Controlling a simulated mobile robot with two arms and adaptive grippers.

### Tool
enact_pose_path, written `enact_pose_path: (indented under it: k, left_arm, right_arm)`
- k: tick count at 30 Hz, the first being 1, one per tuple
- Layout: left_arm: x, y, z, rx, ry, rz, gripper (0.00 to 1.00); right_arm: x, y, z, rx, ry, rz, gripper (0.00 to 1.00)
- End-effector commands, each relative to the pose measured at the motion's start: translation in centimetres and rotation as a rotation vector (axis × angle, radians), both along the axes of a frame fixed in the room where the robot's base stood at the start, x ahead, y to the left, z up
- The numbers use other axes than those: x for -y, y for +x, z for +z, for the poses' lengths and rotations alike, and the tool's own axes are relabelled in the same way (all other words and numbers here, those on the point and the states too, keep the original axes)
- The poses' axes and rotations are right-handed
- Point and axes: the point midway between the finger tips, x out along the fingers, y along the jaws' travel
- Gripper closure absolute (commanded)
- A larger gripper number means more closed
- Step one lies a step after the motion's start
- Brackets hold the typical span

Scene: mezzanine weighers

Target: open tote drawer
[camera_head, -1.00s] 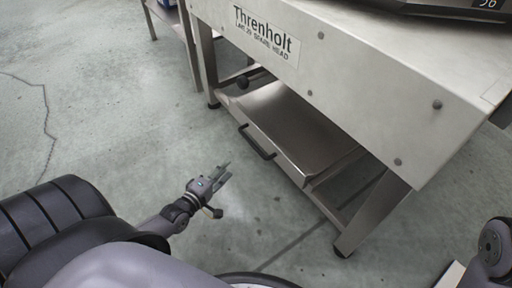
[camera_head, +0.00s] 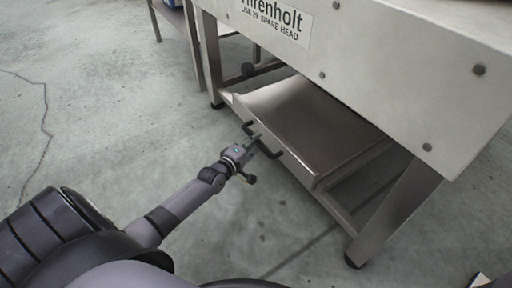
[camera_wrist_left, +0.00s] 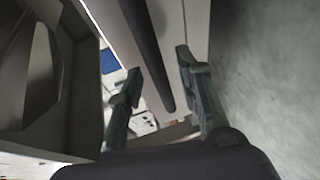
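The tote drawer (camera_head: 312,118) is a shallow metal tray low under the weigher's frame, with a black bar handle (camera_head: 270,152) on its front. My left gripper (camera_head: 254,143) is at the handle, reaching in from the left. In the left wrist view, the two fingers of my left gripper (camera_wrist_left: 157,72) stand apart, and the dark handle bar (camera_wrist_left: 150,55) runs between them with gaps visible. The gripper looks open and not closed on the bar. My right gripper is out of view.
The weigher's pale housing (camera_head: 380,65), labelled Threnholt, overhangs the drawer. A metal leg (camera_head: 392,218) stands at the right of the drawer and another (camera_head: 209,60) at the left. A second table (camera_head: 178,18) is behind. The concrete floor (camera_head: 110,110) at left is clear.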

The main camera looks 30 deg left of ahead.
Motion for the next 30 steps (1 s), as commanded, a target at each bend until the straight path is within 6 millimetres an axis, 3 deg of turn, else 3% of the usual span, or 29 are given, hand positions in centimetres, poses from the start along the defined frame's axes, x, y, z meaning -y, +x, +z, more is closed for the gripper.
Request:
enact_pose_path:
  k: [4, 14, 30]
  left_arm:
    - [0.00, 1.15, -0.30, 0.001, 0.000, 0.000, 0.67]
    - [0.01, 1.39, -0.20, -0.001, 0.000, 0.000, 0.68]
    - [0.01, 1.36, -0.22, 0.000, 0.000, -0.001, 1.00]
  right_arm:
    - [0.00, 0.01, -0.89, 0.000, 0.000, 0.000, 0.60]
    - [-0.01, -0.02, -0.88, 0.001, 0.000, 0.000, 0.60]
    - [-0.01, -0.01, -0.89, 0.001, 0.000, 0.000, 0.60]
